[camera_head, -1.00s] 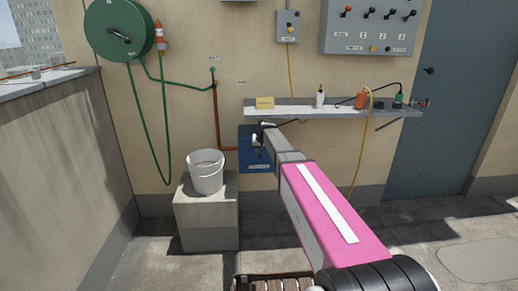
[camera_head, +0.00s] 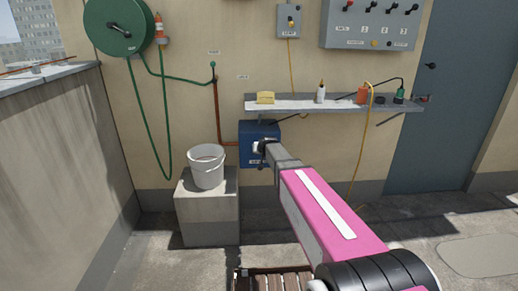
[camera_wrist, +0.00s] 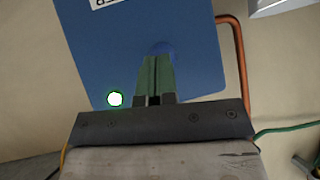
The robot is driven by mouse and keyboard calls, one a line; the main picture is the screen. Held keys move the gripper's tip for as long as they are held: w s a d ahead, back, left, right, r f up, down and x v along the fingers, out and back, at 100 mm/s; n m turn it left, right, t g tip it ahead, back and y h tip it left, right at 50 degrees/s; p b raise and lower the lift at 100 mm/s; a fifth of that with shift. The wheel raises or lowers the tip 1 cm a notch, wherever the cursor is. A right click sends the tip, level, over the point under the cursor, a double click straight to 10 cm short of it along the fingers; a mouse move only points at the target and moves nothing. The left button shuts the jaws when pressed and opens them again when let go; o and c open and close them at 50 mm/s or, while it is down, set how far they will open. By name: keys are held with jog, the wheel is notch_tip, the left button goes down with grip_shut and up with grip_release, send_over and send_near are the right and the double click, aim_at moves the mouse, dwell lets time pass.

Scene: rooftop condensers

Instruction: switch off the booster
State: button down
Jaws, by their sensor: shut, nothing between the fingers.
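A blue box (camera_head: 247,134) is fixed to the wall under the shelf. It fills much of the wrist view (camera_wrist: 190,70), where its white label (camera_wrist: 103,3) is cut off by the top edge, so I cannot read a full name. A lit lamp (camera_wrist: 115,99), white with a green rim, shows on its face. A round blue button or disc (camera_wrist: 160,49) shows by my fingertips, partly hidden behind them. My gripper (camera_wrist: 155,62) is shut and empty, its green fingertips in front of that disc; I cannot tell whether they touch. In the head view my arm hides the box's middle.
A shelf (camera_head: 292,106) with a sponge, bottle and other items juts out above the box. A white bucket (camera_head: 207,172) stands on a concrete block (camera_head: 208,220) to the left. A brown pipe (camera_wrist: 236,60) runs beside the box. A switch panel (camera_head: 370,30) hangs higher up.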

jog(key=shift+f+t, duration=0.8)
jog(key=shift+f, duration=0.05)
jog(key=shift+s+r, duration=0.1)
jog(key=shift+r, duration=0.7)
jog(key=s+d+r, duration=0.1)
jog(key=s, duration=0.5)
jog(key=s+d+r, duration=0.1)
jog(key=s, duration=0.6)
jog(key=shift+s+d+r, duration=0.25)
jog(key=shift+d+r, duration=0.05)
jog(key=shift+d, duration=0.05)
